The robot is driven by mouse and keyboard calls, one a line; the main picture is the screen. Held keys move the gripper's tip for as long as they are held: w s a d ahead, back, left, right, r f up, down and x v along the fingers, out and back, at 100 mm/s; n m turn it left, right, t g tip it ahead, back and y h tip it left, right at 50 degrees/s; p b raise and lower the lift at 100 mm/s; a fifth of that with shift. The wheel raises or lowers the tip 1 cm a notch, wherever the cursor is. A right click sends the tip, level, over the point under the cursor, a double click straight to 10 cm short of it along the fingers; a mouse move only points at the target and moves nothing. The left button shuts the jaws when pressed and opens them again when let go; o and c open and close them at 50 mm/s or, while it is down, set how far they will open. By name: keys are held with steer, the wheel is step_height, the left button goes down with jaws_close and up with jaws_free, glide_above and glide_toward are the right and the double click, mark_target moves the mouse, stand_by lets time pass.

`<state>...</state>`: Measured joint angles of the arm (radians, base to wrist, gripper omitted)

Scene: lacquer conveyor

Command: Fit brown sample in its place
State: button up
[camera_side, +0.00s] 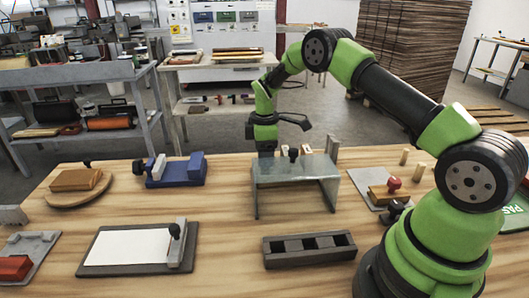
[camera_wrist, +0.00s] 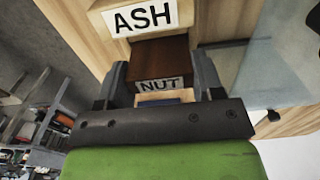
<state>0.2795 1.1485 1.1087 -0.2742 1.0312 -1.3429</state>
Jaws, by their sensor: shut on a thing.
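The brown sample (camera_wrist: 160,52) is a dark brown block between my gripper's fingers in the wrist view. My gripper (camera_wrist: 160,78) is shut on it, one grey finger at each side. A white label reading "NUT" (camera_wrist: 158,85) lies between the fingers, at the block's near edge. A label reading "ASH" (camera_wrist: 142,18) is on pale wood just beyond the block. In the side view my gripper (camera_side: 266,150) points down at the back left of a grey metal stand (camera_side: 296,172); the sample cannot be made out there.
Small pale pieces (camera_side: 308,150) and a dark knob are at the stand's back edge. A dark slotted tray (camera_side: 310,250) lies in front. A blue fixture (camera_side: 176,171) and a white sheet on a dark board (camera_side: 130,248) are left. A red-knobbed stamp (camera_side: 393,185) is right.

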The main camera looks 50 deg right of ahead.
steer(key=shift+f, duration=0.15)
steer(key=o, duration=0.7)
steer(key=shift+c, duration=0.2)
steer(key=s+a+r+m+t, duration=0.1)
steer(key=s+a+r, duration=0.1)
steer(key=r, duration=0.8)
steer(key=s+a+r+m+t, duration=0.1)
steer(key=a+r, duration=0.1)
steer(key=r, duration=0.8)
steer(key=s+a+r+m+t, duration=0.2)
steer(key=s+a+r+m, duration=0.25)
steer(key=s+r, duration=0.2)
steer(key=s+a+m+t+y, duration=0.1)
steer(key=s+a+m, duration=0.1)
steer(key=s, duration=0.6)
steer(key=s+a+m+t+y, duration=0.1)
steer(key=s+a+m+t, duration=0.1)
steer(key=s, duration=0.6)
steer(key=shift+s+a+f+m, duration=0.15)
steer(key=shift+a+f+m, duration=0.3)
steer(key=shift+a+m, duration=0.6)
